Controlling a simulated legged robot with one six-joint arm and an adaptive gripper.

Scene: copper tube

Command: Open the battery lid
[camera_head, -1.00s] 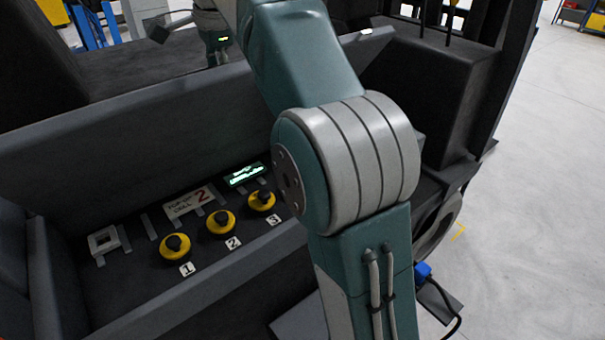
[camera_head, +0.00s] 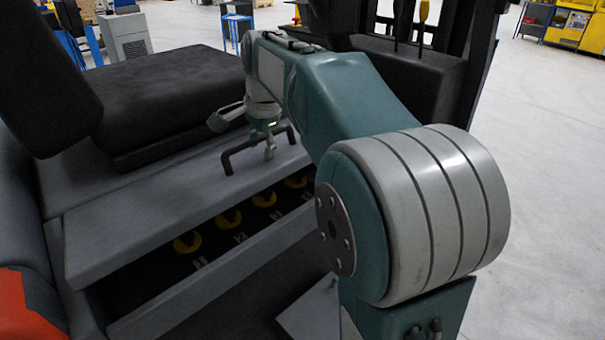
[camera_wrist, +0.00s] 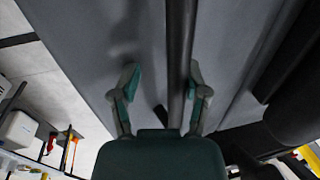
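The lid, a grey slab (camera_head: 130,225), lies in front of the dark seat in the head view. A black bracket-shaped handle (camera_head: 241,151) stands on its right part. My gripper (camera_head: 268,148) points down at the handle's middle. In the wrist view my gripper (camera_wrist: 163,70) is open, with its two dark green fingers spread. The dark handle bar (camera_wrist: 180,50) runs between the fingers, nearer the right one. I cannot tell whether either finger touches it. The far side of the handle is partly hidden by my gripper in the head view.
Several yellow-ringed knobs (camera_head: 229,219) sit in the recess below the slab's front edge. A black seat cushion (camera_head: 175,95) is behind the slab. A dark upright frame (camera_head: 470,100) stands at the right. Open floor (camera_head: 560,200) lies beyond it.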

